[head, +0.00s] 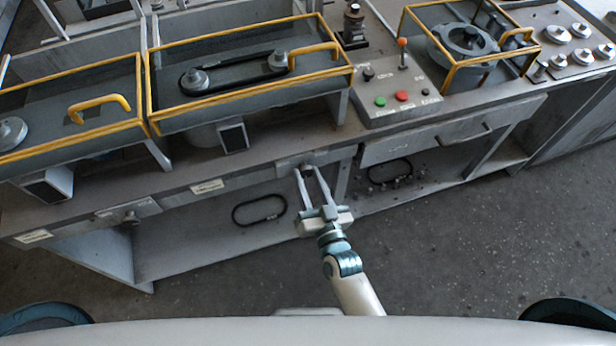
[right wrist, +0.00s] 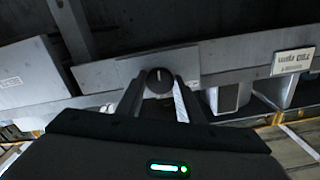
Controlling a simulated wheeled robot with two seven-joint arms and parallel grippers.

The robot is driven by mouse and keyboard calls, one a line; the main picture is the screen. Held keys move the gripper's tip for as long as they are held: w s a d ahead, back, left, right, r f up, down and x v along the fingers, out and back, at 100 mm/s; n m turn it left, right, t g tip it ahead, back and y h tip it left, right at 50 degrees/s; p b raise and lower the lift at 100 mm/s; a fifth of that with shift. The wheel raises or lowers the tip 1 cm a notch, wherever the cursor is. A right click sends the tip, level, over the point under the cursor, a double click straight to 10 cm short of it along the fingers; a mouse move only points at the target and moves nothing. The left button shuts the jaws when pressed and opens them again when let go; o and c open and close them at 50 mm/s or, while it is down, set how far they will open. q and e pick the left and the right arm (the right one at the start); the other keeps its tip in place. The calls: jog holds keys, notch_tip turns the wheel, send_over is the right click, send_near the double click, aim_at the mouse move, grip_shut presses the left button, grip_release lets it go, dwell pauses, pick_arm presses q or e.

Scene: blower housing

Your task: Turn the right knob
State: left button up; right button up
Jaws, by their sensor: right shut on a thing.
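The right knob (head: 307,167) is a small dark round knob on a grey plate on the front edge of the workbench. In the right wrist view the knob (right wrist: 159,80) shows as a dark disc with a light pointer line, roughly upright in that picture. My right gripper (head: 308,172) reaches it from the front, with its two long fingers on either side of the knob, shut on it. The fingers hide the knob's sides. A second knob (head: 131,217) sits on a plate further left on the bench front. My left gripper is not in view.
The workbench (head: 235,172) carries yellow-framed housings and a control box (head: 398,97) with green and red buttons. A drawer front (head: 425,143) is to the right of the knob. A black belt (head: 259,209) lies on the lower shelf. The floor in front is clear.

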jog(key=shift+m, duration=1.1)
jog(key=o, duration=1.1)
jog(key=shift+c, duration=0.2)
jog(key=shift+s, duration=0.1)
jog(key=shift+s+d+f, duration=0.1)
jog(key=shift+s+d, duration=0.1)
jog(key=shift+s, duration=0.35)
jog(key=b+v, duration=0.4)
jog(key=v, duration=1.2)
